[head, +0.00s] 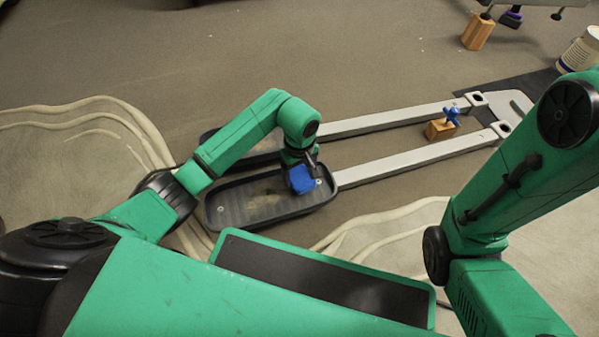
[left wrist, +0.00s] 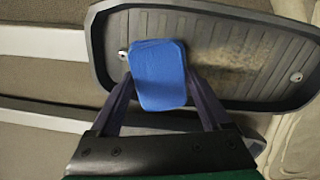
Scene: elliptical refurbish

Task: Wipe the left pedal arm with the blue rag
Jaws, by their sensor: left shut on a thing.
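My left gripper (head: 300,162) points down and is shut on the blue rag (head: 302,180). The rag is over the right end of the nearer black foot pedal (head: 235,205); I cannot tell whether it touches. In the left wrist view the rag (left wrist: 158,75) sits between the fingers, above the ribbed pedal tray, which has a brownish patch. Two pale grey pedal arms run to the right: a nearer one (head: 420,163) from this pedal and a farther one (head: 385,120) from the other pedal (head: 262,150), partly hidden by my arm. My right gripper is out of view.
A wooden block (head: 437,130) with a blue knob (head: 452,115) stands between the pedal arms. Another wooden block (head: 478,32) and a white can (head: 582,48) are at the back right. Pale cloth-like folds (head: 75,145) lie at left. Open floor lies behind.

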